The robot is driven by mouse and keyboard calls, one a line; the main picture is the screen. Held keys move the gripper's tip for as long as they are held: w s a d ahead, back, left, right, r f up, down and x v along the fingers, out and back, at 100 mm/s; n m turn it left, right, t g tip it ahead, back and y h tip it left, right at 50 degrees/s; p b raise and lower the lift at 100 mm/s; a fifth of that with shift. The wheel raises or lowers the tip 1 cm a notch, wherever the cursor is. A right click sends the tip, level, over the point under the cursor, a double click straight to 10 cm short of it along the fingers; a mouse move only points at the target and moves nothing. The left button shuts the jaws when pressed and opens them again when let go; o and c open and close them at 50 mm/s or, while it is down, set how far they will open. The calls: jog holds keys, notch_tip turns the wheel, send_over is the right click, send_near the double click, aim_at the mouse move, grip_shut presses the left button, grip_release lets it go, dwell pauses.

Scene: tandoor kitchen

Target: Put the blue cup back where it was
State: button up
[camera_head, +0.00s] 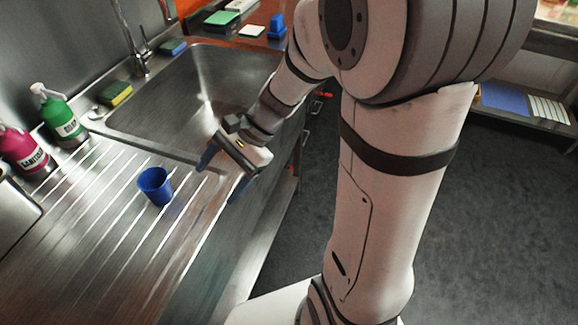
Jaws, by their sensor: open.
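The blue cup (155,187) stands upright on the ribbed steel drainboard (95,225), left of my gripper. My gripper (220,178) is open, its two blue fingers apart and pointing down and left over the front edge of the drainboard. The cup is outside the fingers, with a gap between it and the nearer finger. Nothing shows between the fingers.
The sink basin (190,95) lies behind the cup, with a tap (138,55) at its back. A green bottle (58,115) and a pink bottle (22,148) stand at the left. A sponge (116,93) lies on the rim. The drainboard around the cup is clear.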

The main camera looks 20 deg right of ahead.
jog(key=s+d+r+n+t+h, duration=0.2)
jog(key=s+d+n+h, duration=0.1)
jog(key=d+n+h, duration=0.1)
jog(key=s+d+r+n+t+h, duration=0.2)
jog(key=s+d+n+h, duration=0.2)
jog(key=d+n, duration=0.3)
jog(key=shift+d+r+t+h, duration=0.25)
jog(key=shift+d+h, duration=0.25)
jog(key=shift+d, duration=0.6)
